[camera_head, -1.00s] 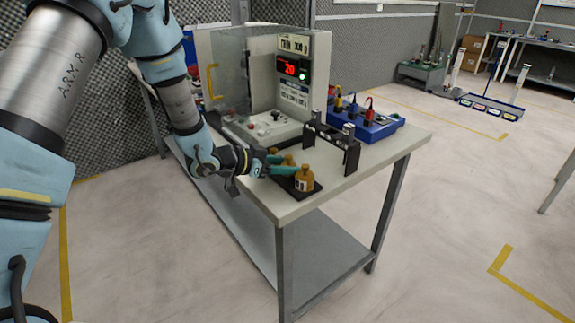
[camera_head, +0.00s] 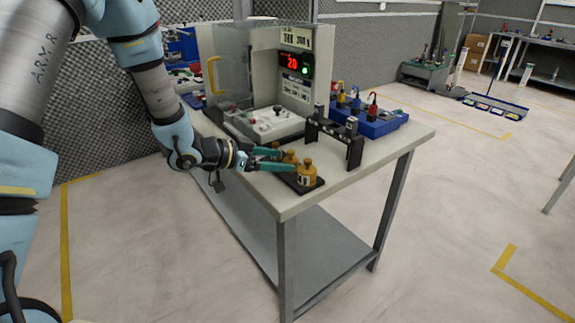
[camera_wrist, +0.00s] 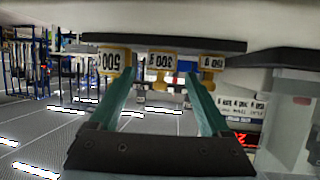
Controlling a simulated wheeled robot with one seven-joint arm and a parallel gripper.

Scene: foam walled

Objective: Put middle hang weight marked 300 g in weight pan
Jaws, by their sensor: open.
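Brass weights stand in a row on a dark tray (camera_head: 318,188) at the table's near corner. The wrist view shows them upside down. The middle weight (camera_wrist: 162,62), marked 300, is between a 500 weight (camera_wrist: 113,62) and a smaller one (camera_wrist: 211,64) whose label is hard to read. In the head view the middle weight (camera_head: 290,157) is partly hidden behind the front weight (camera_head: 307,174). My gripper (camera_head: 285,160) is open, level, its green fingertips on either side of the middle weight; contact cannot be told. I cannot make out the weight pan clearly.
A balance-like machine with a red display (camera_head: 292,62) and clear panel stands behind the weights. A black rack (camera_head: 335,135) stands close to their right, with a blue box (camera_head: 370,120) of coloured plugs beyond. The table's front right is clear.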

